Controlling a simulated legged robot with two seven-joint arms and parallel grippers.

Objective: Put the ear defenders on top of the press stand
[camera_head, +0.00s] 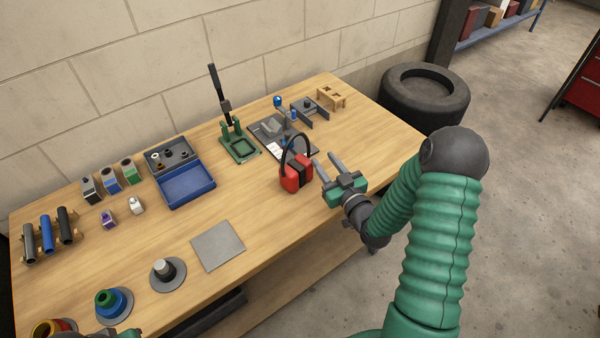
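The red ear defenders (290,181) with a black headband stand upright on the wooden table, band arching up. The green press stand (240,148) with a tall black lever stands behind and to the left of them, near the wall. My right gripper (324,162) is just right of the ear defenders, its two grey fingers spread with nothing between them. It looks apart from the ear defenders. A small green and dark part at the bottom left edge seems to be my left gripper (108,333); its fingers cannot be made out.
A dark board with metal parts (268,128) lies behind the ear defenders. A blue open case (187,186) is left of the press stand. A grey plate (218,246) lies near the front edge. Bare tabletop (245,195) separates them. Stacked tyres (425,95) stand beyond the table's right end.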

